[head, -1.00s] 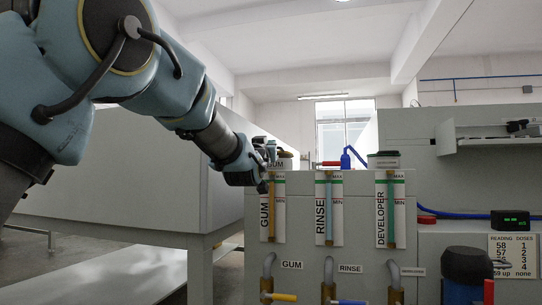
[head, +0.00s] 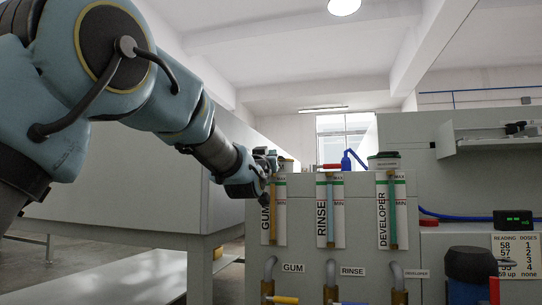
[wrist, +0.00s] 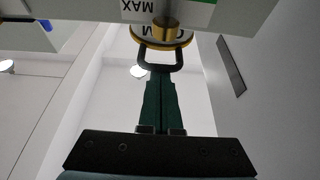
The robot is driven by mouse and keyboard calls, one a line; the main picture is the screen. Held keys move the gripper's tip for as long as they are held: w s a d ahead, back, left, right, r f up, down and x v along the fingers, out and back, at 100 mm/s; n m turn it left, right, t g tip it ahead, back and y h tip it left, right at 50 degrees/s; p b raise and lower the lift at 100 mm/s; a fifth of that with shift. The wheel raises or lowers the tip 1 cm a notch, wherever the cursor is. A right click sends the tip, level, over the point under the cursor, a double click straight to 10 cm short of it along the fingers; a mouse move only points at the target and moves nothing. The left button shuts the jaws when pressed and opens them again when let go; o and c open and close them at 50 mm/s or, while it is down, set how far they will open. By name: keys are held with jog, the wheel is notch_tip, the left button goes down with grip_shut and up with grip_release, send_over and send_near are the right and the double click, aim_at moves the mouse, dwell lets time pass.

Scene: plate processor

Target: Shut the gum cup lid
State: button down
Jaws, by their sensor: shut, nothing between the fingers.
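The gum cup (head: 288,167) stands on top of the plate processor at the gum gauge, mostly hidden behind my gripper in the head view. In the wrist view a round lid-like piece with a gold rim (wrist: 162,38) and part of a label shows at the top. My gripper (wrist: 161,76) is shut and empty, its dark green fingers together. A dark loop (wrist: 178,58) lies between the fingertips and the round piece; contact cannot be told. In the head view my gripper (head: 270,166) is at the cup's left side. The lid's angle is unclear.
The rinse gauge (head: 330,215) and developer gauge (head: 391,215) are to the right on the grey front panel. A red-handled item (head: 330,167), a blue bottle (head: 347,161) and the developer cup (head: 383,163) stand along the top. A large grey cabinet (head: 130,190) is at left.

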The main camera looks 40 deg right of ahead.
jog(key=shift+f, duration=0.15)
jog(key=r+p, duration=0.2)
jog(key=r, duration=0.1)
jog(key=r+p, duration=0.1)
jog(key=shift+w+d+r, duration=0.15)
jog(key=shift+w+d, duration=0.1)
jog(key=shift+d, duration=0.05)
jog(key=f+p+v, duration=0.1)
jog(key=v, duration=0.9)
jog(key=shift+d, duration=0.2)
